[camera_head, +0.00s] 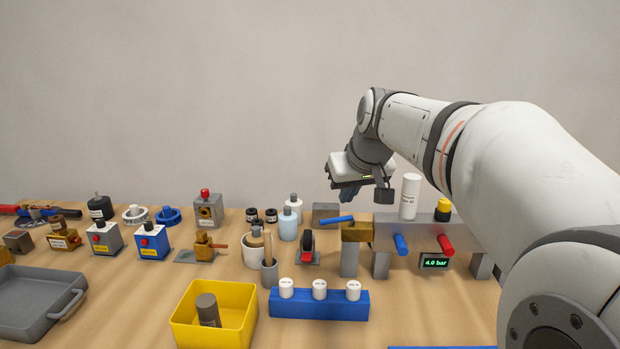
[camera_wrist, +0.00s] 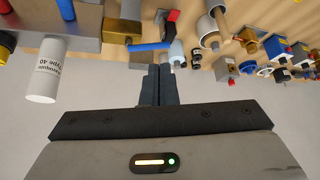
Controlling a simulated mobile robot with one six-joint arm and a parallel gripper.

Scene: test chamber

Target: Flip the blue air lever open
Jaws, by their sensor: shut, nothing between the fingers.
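The blue air lever (camera_head: 337,220) sticks out to the left, roughly level, from a brass valve (camera_head: 356,232) at the left end of the grey manifold (camera_head: 410,232). In the wrist view the blue lever (camera_wrist: 150,46) points right from the brass valve (camera_wrist: 122,30), just beyond the fingertips in the picture. My gripper (camera_wrist: 160,72) is shut and empty. In the head view my gripper (camera_head: 362,184) hangs above and behind the lever and manifold, apart from them. The gap to the lever is hard to judge.
A white canister (camera_head: 410,196) and a yellow-topped button (camera_head: 443,209) stand on the manifold. Blue (camera_head: 400,244) and red (camera_head: 445,245) handles and a "4.0 bar" display (camera_head: 434,262) are at its front. A red-and-black item (camera_head: 307,245) and bottles (camera_head: 288,222) stand left of the lever.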

